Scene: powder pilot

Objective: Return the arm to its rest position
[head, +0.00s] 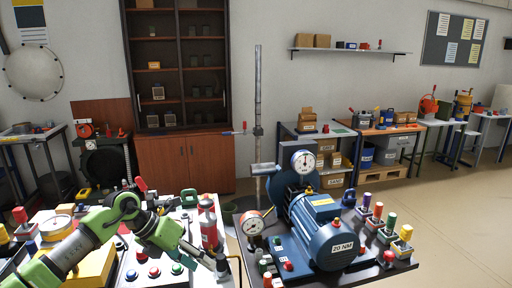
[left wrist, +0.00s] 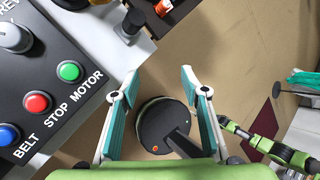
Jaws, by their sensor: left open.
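My left arm (head: 85,238), green and grey, reaches in from the left in the head view, bent over the white control panel. My left gripper (head: 220,265) is beside the panel's right side, with its fingers pointing down. In the left wrist view, the left gripper (left wrist: 160,82) has its two teal-padded fingers spread apart with nothing between them. The control panel (left wrist: 75,95) is left of the fingers, with blue, red and green buttons labelled BELT, STOP and MOTOR. My right gripper does not show.
A blue motor (head: 330,232) marked 20 NM stands on the dark bench right of my gripper, with gauges and several coloured switches around it. A red cylinder (head: 208,225) stands just behind the gripper. Open floor (head: 460,225) lies to the right.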

